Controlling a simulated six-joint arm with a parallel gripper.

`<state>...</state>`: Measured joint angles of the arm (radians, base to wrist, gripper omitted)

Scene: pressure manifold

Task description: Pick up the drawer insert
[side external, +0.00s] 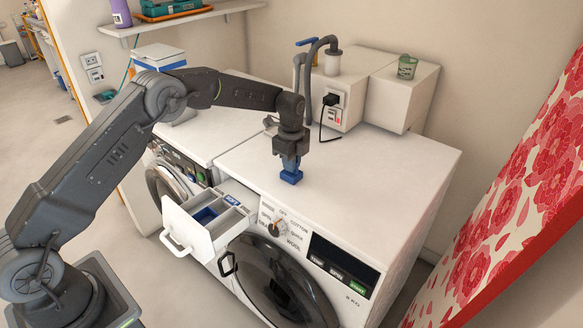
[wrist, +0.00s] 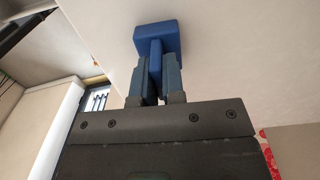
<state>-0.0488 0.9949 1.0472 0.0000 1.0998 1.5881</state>
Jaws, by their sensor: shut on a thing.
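My gripper (side external: 291,163) points down over the white top of the washing machine (side external: 370,165). It is shut on the blue drawer insert (side external: 291,177), a small block with a narrower stem. In the wrist view the two blue-grey fingers (wrist: 154,88) grip the stem of the insert (wrist: 158,38) from both sides, and its wider block shows beyond the fingertips. The insert is at or just above the machine top; I cannot tell whether it touches. The detergent drawer (side external: 207,229) is pulled out at the front left, with a blue part (side external: 206,214) in one compartment.
A wall box with a black plug and cable (side external: 330,100) stands behind the machine top, with a green glass (side external: 407,67) on the box beside it. A red floral panel (side external: 520,200) slants at the right. The machine top right of my gripper is clear.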

